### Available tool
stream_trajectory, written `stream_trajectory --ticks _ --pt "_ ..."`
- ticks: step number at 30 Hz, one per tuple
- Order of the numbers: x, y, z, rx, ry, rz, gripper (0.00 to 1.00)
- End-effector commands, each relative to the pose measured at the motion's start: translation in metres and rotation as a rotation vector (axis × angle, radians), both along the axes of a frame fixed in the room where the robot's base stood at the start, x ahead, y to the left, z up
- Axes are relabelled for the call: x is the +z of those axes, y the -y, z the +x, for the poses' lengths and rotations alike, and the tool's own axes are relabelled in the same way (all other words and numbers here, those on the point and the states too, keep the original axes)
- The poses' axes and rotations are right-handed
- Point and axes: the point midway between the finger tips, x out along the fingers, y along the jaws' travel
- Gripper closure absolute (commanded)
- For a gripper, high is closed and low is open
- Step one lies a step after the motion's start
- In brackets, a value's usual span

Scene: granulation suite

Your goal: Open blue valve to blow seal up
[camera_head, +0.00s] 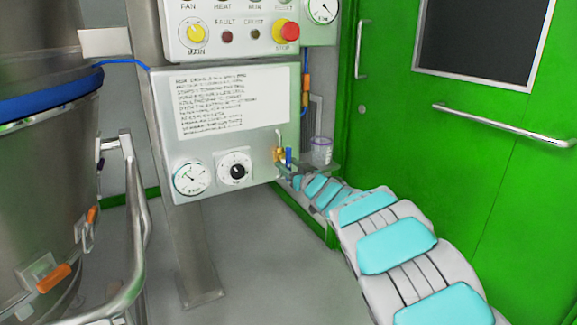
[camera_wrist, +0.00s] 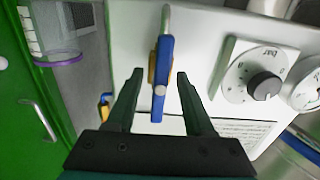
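The blue valve handle (camera_head: 289,157) sits on a brass body at the lower right corner of the grey control panel. In the wrist view the blue handle (camera_wrist: 156,108) runs lengthwise up the picture, in line with a thin metal tube, over the brass body. My gripper (camera_wrist: 160,74) is open, with one dark finger on each side of the handle. Gaps show between the handle and both fingers. The depth between fingertips and handle is hard to judge. In the head view my arm reaches in from the lower right, and the gripper is small and partly hidden.
A pressure gauge (camera_head: 191,178) and a black knob (camera_head: 235,168) are left of the valve. A clear cup with a purple rim (camera_head: 321,151) is just right of it. A green door (camera_head: 480,170) stands right, a steel vessel (camera_head: 45,150) left.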

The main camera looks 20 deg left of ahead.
Motion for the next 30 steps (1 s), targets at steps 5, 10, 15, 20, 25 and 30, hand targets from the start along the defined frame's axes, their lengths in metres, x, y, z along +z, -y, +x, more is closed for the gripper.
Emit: stream_trajectory --ticks 5,10,15,20,25,30 --pt "0.001 0.000 0.000 0.000 0.001 0.001 0.45" --pt "0.001 0.001 -0.001 0.000 0.001 0.001 0.45" --pt "0.002 0.007 -0.007 0.001 0.003 0.002 0.45" --pt "0.001 0.021 -0.017 -0.003 0.001 -0.001 0.45" --pt "0.000 0.039 -0.033 -0.002 -0.001 0.001 0.45" --pt "0.001 0.054 -0.046 -0.001 0.001 0.001 0.45"
